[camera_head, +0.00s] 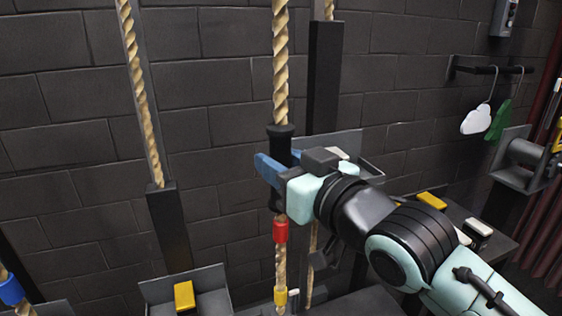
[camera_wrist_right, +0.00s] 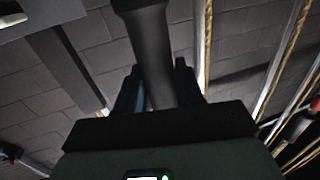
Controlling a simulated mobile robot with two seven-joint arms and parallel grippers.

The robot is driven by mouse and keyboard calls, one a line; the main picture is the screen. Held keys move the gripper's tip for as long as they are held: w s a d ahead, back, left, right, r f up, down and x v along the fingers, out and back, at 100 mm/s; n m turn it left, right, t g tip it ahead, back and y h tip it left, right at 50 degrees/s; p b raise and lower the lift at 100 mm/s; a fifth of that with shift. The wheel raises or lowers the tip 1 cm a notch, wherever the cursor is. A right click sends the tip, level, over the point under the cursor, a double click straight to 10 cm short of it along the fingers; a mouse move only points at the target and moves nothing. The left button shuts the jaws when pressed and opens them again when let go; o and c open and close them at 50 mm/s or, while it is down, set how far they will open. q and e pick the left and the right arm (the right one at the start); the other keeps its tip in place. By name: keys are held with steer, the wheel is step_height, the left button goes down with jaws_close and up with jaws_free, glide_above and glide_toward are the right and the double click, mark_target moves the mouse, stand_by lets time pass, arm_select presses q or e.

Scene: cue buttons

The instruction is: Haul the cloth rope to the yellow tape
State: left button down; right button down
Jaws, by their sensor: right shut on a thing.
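A tan twisted rope (camera_head: 281,60) hangs in the middle of the head view. It runs down through a black grip (camera_head: 280,137). Below the grip it carries a red tape band (camera_head: 280,231) and, lower down, a yellow tape band (camera_head: 280,297). My right gripper (camera_head: 268,172), with blue fingers, is shut on the black grip, above both bands. In the right wrist view the black grip (camera_wrist_right: 152,50) stands between the fingers. The fingers hide part of the grip. Nothing marks which rope is the cloth one. My left gripper is not in view.
Another rope (camera_head: 138,75) runs into a black post (camera_head: 168,225) at left. A blue band (camera_head: 11,290) shows at the lower left. White and green tags (camera_head: 476,119) hang from a wall rack at right. A dark brick wall stands behind.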

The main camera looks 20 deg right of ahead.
steer(key=c, duration=0.8)
jaws_free()
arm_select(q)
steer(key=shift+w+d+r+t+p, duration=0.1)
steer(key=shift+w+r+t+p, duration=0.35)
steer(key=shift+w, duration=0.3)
arm_select(e)
steer(key=v, duration=1.3)
steer(key=shift+s, duration=0.15)
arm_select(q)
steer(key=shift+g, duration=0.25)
